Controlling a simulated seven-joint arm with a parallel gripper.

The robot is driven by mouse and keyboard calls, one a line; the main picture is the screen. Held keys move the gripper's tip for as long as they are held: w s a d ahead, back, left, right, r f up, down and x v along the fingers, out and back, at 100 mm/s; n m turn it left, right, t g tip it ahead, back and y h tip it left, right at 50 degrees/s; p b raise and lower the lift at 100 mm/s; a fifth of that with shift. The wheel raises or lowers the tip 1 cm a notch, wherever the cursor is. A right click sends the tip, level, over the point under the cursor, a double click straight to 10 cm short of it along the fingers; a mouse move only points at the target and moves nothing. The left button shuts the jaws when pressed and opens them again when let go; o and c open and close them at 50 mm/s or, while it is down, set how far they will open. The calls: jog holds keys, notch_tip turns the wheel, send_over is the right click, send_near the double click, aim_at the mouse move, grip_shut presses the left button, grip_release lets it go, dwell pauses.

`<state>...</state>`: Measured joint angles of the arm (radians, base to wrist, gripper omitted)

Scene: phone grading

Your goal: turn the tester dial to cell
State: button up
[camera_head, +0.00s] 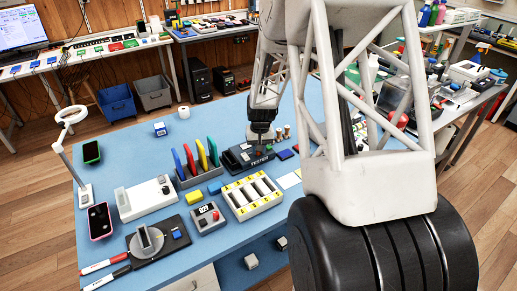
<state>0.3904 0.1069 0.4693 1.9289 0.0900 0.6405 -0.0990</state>
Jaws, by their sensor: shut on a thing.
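The tester (256,161) is a dark box with "TESTER" lettered on its front, on the blue table right of the coloured upright boards. My gripper (261,146) points down onto the tester's top and is shut on the dial. The dial itself is hidden by the fingers. I cannot read which setting the dial points to, and no cell mark can be made out.
A rack (199,178) of coloured boards stands just left of the tester. A yellow-white tray (229,202) with slots lies in front. Small bottles (279,134) and a blue block (285,154) are close on the right. The blue table (120,180) has free room at left.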

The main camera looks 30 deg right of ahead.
jog(key=o, duration=0.9)
jog(key=shift+d+r, duration=0.2)
jog(key=shift+r, duration=3.75)
jog(key=shift+a, duration=0.1)
